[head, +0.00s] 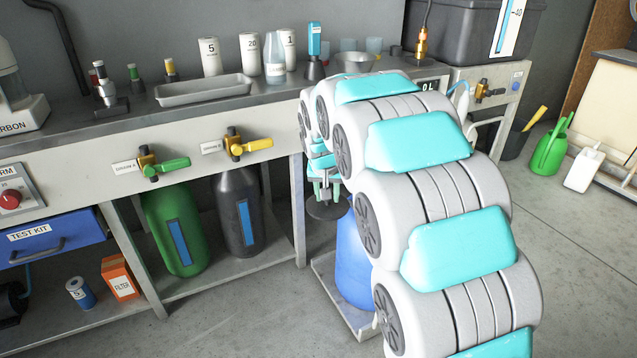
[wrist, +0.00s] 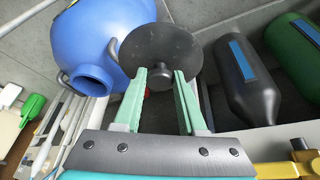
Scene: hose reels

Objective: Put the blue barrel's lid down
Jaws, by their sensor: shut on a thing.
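The blue barrel (head: 352,268) stands on a low grey platform and is partly hidden behind my arm in the head view. In the wrist view the blue barrel (wrist: 105,35) is at upper left, its round mouth uncovered. Its lid is a dark round disc (wrist: 160,42) with a small knob. My gripper (wrist: 160,76) is shut on the lid's knob and holds the disc off the barrel, beside its mouth. In the head view my gripper (head: 326,190) points down with the lid (head: 326,211) under it, to the left of the barrel's top.
A bench (head: 140,118) with a tray, bottles and valves runs along the wall. A green bottle (head: 175,230) and a dark bottle (head: 237,210) stand on its lower shelf. A green watering can (head: 550,150) and a white jug (head: 583,168) stand on open floor at right.

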